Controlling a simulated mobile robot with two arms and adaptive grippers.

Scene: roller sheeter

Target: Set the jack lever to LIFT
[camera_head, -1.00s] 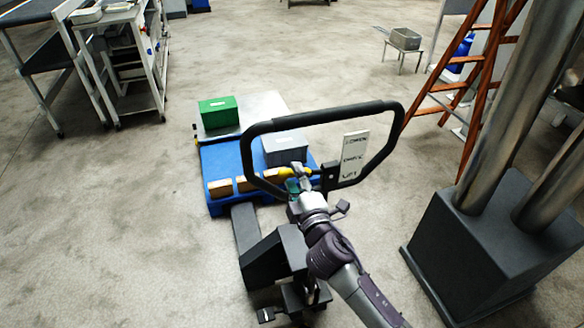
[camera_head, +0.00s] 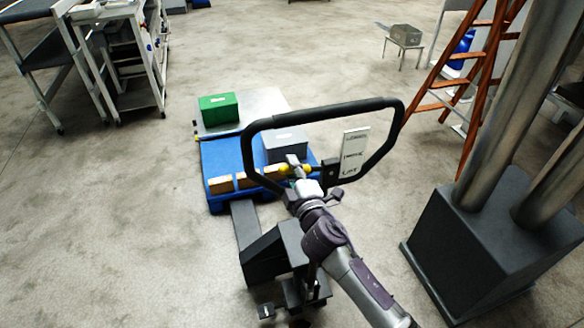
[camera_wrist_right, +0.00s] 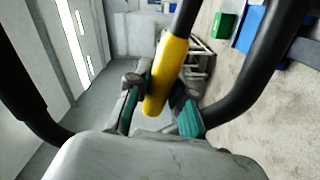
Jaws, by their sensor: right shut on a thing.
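The jack lever (camera_head: 308,168) has a yellow grip and sits inside the black loop handle (camera_head: 320,116) of the pallet jack. A white plate (camera_head: 353,150) beside it is marked LOWER, DRIVE and LIFT from top to bottom. My right gripper (camera_head: 296,168) is shut on the yellow grip, which shows on both sides of it. In the right wrist view the yellow grip (camera_wrist_right: 165,78) lies between the teal-padded fingers (camera_wrist_right: 160,98). The lever points left, roughly level; its exact setting is hard to tell. My left gripper is not in view.
A dark column base (camera_head: 500,245) and an orange ladder (camera_head: 478,90) stand at right. Floor at left is open.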

